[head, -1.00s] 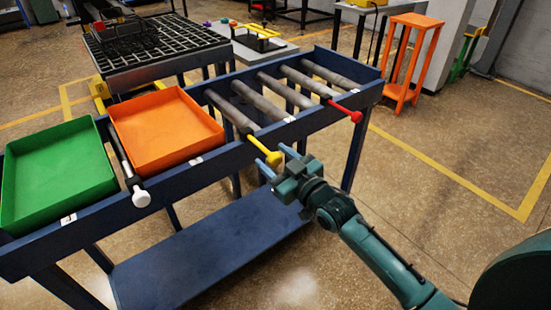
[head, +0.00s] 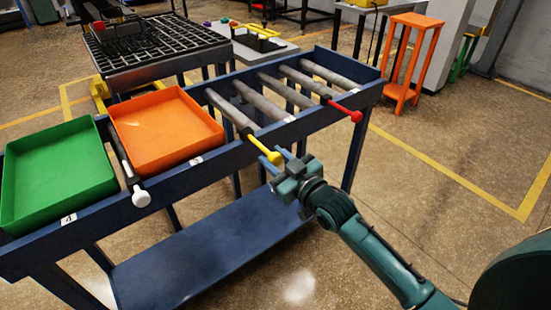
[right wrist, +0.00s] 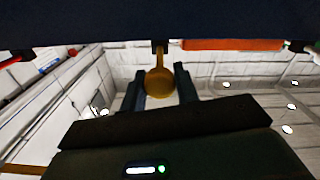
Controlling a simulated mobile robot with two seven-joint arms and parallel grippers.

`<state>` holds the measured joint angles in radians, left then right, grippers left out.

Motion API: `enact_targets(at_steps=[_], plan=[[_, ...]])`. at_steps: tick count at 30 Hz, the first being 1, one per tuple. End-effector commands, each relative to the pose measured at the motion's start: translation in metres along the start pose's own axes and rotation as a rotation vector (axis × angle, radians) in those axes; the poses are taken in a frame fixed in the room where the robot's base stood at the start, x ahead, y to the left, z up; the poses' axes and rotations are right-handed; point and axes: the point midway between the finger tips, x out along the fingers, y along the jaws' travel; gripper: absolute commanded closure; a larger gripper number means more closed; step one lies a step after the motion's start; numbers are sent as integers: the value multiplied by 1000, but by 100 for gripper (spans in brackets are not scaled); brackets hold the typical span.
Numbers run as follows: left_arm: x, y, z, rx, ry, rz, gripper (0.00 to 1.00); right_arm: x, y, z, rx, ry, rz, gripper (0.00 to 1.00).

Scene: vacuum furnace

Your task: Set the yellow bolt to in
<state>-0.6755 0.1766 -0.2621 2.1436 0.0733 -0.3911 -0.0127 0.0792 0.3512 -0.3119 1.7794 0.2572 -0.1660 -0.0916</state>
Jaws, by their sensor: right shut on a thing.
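The yellow bolt (head: 262,147) sticks out through the front rail of the blue roller table (head: 225,158), its round head toward me. My right gripper (head: 275,157) is at that head, with one finger on each side, and is shut on it. In the right wrist view the yellow bolt's head (right wrist: 159,84) shows between the two fingers of my right gripper (right wrist: 160,74). My left gripper is not in view.
A red bolt (head: 345,108) sits to the right on the same rail and a white bolt (head: 140,196) to the left. An orange tray (head: 165,122) and a green tray (head: 55,175) lie on the table. Free floor is at the right.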

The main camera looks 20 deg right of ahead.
Motion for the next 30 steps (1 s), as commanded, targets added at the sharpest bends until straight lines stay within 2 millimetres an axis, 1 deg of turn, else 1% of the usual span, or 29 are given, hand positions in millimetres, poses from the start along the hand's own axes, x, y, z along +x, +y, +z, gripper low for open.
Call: enact_targets(at_steps=[3, 5, 12, 15, 19, 26, 27, 30], plan=[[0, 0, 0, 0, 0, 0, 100, 2, 0, 0, 0, 0, 0, 100], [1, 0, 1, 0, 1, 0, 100, 7, 0, 1, 0, 1, 1, 100], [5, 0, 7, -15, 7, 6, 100, 54, 0, 2, 0, 3, 1, 100], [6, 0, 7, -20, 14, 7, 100, 68, 0, 2, 0, 2, 1, 100], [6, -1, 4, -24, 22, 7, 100, 75, 0, 0, 0, 0, 0, 100], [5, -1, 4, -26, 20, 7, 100, 75, 0, -1, 0, 1, 1, 100], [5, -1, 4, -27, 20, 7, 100, 75, 0, -1, 0, 1, 1, 69], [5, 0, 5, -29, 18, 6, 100, 75, 0, -1, 1, 1, 1, 61]])
